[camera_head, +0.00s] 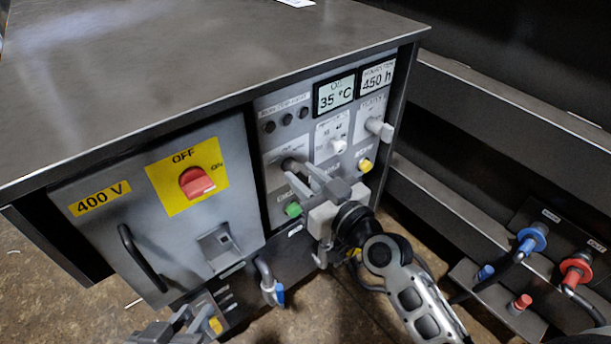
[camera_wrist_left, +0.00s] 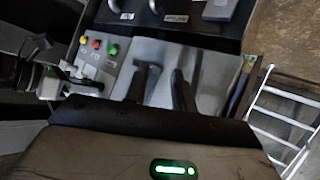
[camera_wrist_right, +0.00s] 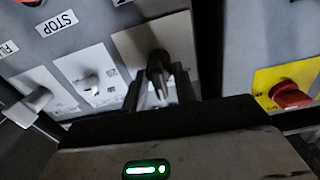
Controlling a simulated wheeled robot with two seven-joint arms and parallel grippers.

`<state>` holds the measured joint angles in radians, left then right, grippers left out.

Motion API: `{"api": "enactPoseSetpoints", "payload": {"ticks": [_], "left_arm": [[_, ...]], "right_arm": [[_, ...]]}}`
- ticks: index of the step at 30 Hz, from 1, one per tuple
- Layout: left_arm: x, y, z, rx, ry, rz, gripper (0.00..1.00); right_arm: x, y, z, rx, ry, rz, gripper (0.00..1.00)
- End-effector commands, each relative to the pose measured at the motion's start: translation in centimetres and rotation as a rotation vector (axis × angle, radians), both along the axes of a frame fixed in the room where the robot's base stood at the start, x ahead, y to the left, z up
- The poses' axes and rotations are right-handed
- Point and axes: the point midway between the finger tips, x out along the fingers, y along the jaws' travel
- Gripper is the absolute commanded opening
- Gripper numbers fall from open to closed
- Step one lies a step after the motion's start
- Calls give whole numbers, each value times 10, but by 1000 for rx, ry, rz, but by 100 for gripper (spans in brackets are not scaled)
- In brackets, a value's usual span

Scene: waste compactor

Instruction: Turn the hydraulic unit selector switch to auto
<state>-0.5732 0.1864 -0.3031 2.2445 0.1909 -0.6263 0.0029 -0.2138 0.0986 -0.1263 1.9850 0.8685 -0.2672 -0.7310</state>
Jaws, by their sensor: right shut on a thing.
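The selector switch (camera_head: 291,164) is a dark knob on a light plate at the left of the grey control panel. Its label is too small to read. My right gripper (camera_head: 309,178) has its fingers on either side of this knob and is shut on it. In the right wrist view the dark knob (camera_wrist_right: 158,66) stands out between the fingertips of the right gripper (camera_wrist_right: 160,92); its exact pointing direction is unclear. My left gripper (camera_head: 188,318) is low at the bottom edge. In the left wrist view its fingers (camera_wrist_left: 160,88) are apart with nothing between them.
A red rotary switch (camera_head: 196,182) on a yellow plate is left of the panel. Hose couplings (camera_head: 531,239) sit at the right.

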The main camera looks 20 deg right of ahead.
Motion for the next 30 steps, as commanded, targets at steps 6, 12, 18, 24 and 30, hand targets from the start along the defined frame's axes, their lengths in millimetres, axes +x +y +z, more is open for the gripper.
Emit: {"api": "enactPoseSetpoints", "payload": {"ticks": [6,12,18,24,30], "left_arm": [[-3,2,-3,17,34,0,26],[-3,6,-9,30,79,9,26],[-2,9,-13,46,109,9,26],[-4,9,-15,51,126,10,26],[-4,10,-10,51,112,15,26]], "right_arm": [[0,-1,2,123,46,1,6],[0,-1,2,285,105,1,6],[0,-2,1,442,162,0,6],[0,-2,0,570,208,0,6],[1,-3,-1,657,239,0,6]]}}
